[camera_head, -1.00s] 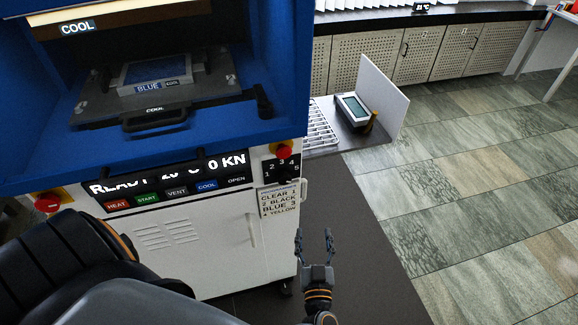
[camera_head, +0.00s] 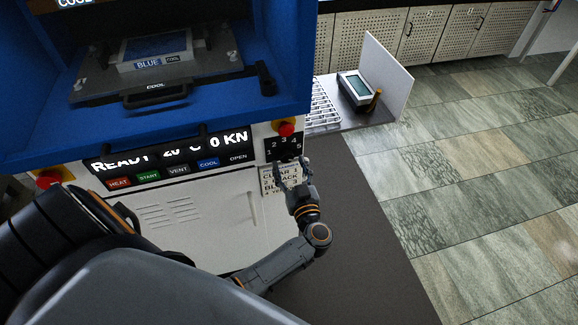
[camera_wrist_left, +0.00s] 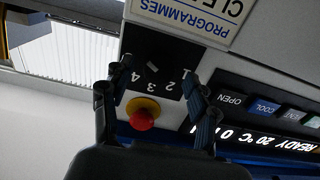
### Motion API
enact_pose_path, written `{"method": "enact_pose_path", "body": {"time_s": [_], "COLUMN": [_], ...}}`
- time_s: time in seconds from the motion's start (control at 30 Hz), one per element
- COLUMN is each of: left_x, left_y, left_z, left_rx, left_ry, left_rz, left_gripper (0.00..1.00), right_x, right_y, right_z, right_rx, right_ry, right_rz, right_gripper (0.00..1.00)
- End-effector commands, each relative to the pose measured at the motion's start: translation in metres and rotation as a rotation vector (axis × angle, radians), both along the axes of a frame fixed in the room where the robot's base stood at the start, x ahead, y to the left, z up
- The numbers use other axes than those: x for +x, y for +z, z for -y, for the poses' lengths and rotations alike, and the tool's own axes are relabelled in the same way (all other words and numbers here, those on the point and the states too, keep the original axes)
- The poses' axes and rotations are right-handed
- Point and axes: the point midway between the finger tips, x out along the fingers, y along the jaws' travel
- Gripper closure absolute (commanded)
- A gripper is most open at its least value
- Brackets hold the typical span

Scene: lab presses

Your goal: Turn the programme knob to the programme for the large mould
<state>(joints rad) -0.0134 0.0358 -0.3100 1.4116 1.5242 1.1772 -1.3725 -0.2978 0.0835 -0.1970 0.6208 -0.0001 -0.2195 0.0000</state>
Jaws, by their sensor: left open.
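The programme knob sits on a black plate (camera_head: 271,143) numbered 1 to 5, at the right end of the blue press's front panel. The plate shows upside down in the left wrist view (camera_wrist_left: 150,48). The dark knob barely stands out there; a small pale mark shows on it, but its setting is unclear. My left gripper (camera_head: 292,168) is open and empty, just below the plate in the head view. In the left wrist view its fingers (camera_wrist_left: 155,78) frame the numbers, apart from the knob. A mould labelled BLUE (camera_head: 150,62) lies in the press.
A programme card (camera_head: 268,184) is below the plate, partly hidden by my gripper. A red stop button (camera_head: 286,129) is just above the plate. The lit display (camera_head: 150,155) reads READY. A side shelf (camera_head: 345,122) holds a rack and a device. Floor to the right is clear.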

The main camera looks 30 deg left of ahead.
Motion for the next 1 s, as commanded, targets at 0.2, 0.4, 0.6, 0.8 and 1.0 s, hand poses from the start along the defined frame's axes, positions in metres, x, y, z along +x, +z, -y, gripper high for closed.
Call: {"method": "enact_pose_path", "body": {"time_s": [0.2,0.4,0.6,0.8,1.0], "left_x": [0.0084,0.0084,0.0083,0.0082,0.008], "left_y": [0.0,0.0003,0.0002,0.0,-0.0003], "left_z": [-0.0094,-0.0098,-0.0096,-0.0096,-0.0092], "left_rx": [0.001,0.0,0.0,-0.001,-0.018], "left_ry": [-0.001,-0.001,-0.001,-0.001,-0.001], "left_rz": [-0.001,-0.001,-0.001,-0.001,0.02], "left_gripper": [0.41,0.41,0.73,0.95,0.95], "right_x": [-0.0007,-0.0022,-0.003,-0.0031,-0.0033], "right_y": [-0.0049,-0.0045,-0.0046,-0.0047,-0.0049], "right_z": [-0.0005,-0.0026,-0.006,-0.0069,-0.0066], "right_rx": [0.001,0.003,0.007,0.008,0.008], "right_ry": [0.001,0.002,0.003,0.002,0.002], "right_rz": [-0.001,-0.003,-0.005,-0.005,-0.005], "right_gripper": [1.0,1.0,1.0,1.0,1.0]}}
